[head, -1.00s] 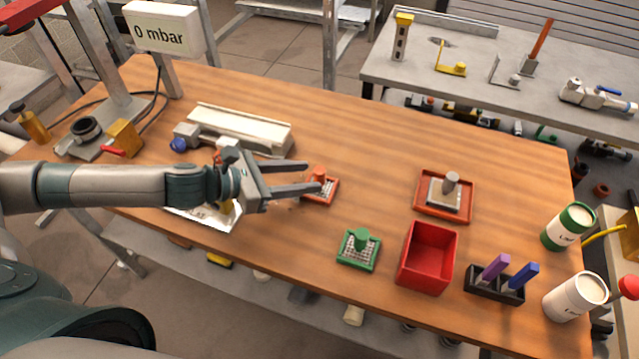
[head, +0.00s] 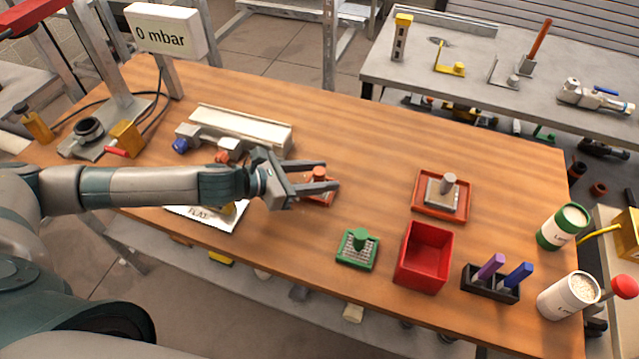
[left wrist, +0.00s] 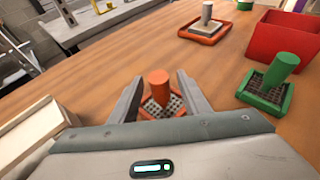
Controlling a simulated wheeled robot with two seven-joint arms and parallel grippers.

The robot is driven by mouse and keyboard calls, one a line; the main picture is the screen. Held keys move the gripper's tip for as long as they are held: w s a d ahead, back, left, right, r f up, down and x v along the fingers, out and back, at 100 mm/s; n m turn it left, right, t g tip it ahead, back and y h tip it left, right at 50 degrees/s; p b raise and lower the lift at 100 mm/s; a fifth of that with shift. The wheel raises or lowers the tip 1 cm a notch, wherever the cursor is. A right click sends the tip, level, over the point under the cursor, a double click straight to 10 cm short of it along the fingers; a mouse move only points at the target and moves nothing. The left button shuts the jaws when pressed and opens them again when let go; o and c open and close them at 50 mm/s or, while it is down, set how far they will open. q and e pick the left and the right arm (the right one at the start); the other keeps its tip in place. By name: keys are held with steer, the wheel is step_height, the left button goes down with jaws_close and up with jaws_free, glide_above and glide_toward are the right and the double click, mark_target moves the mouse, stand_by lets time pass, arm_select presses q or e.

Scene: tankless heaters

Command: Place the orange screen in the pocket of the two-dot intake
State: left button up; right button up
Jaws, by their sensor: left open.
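The orange screen (head: 320,186) lies flat on the wooden table, a square mesh in an orange frame with an upright round knob. My left gripper (head: 330,176) is open, low over the table, with its fingers on either side of the knob. In the left wrist view the orange screen (left wrist: 160,98) stands between the open fingers (left wrist: 158,95), which look apart from the knob. A white unit (head: 240,127) with a blue knob lies behind the gripper. I cannot make out any dots that mark the two-dot intake. My right gripper is not in view.
A green screen (head: 357,249), a red bin (head: 425,258) and an orange-rimmed tray (head: 441,209) holding a grey-knobbed piece stand to the right. A black holder (head: 490,284) with purple and blue sticks is near the front edge. The table's back middle is clear.

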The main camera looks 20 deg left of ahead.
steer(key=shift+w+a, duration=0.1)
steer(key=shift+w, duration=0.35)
arm_select(q)
jaws_close()
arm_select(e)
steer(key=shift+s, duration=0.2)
arm_select(q)
steer(key=shift+r, duration=0.2)
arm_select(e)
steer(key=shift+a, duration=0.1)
